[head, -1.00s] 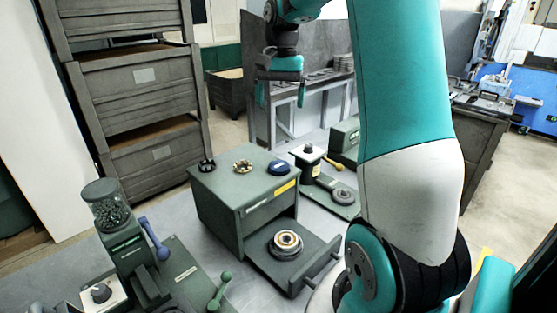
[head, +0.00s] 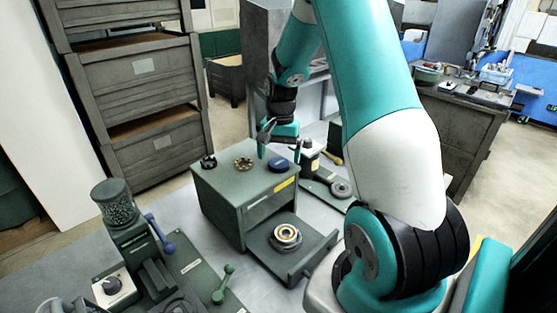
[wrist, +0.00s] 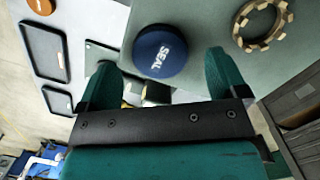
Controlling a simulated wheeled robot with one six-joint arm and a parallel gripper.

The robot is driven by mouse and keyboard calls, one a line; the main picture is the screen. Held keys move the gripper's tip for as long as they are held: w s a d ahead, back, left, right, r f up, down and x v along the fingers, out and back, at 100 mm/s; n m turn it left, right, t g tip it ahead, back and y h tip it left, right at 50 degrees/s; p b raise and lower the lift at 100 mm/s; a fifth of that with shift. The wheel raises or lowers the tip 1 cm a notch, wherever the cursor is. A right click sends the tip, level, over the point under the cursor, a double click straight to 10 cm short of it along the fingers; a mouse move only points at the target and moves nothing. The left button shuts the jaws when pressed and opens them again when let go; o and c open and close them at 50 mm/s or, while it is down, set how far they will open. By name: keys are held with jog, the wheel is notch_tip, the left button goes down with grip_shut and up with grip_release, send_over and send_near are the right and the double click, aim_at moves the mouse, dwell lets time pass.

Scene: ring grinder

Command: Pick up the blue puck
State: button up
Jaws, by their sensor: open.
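The blue puck (head: 278,164) lies flat on top of the green-grey box (head: 217,180), near its right edge. In the wrist view the puck (wrist: 160,51) shows as a round blue disc with the word SEAL on it. My gripper (head: 281,153) is over the box top, close to the puck. Its two teal fingers (wrist: 160,75) are spread and nothing is between them. In the wrist view the puck is ahead of the fingertips, between their lines but nearer the left finger.
A brass toothed ring (head: 243,164) and a black knobbed part (head: 208,161) stand left of the puck on the box. An open drawer (head: 308,268) below holds a ringed part. A hopper machine (head: 115,210) stands at the left. A black post (head: 308,157) rises behind the puck.

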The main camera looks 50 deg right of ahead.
jog(key=shift+s+a+f, duration=0.1)
jog(key=shift+f, duration=0.85)
jog(key=shift+c, duration=0.4)
jog(key=c, duration=1)
jog(key=shift+r, duration=0.1)
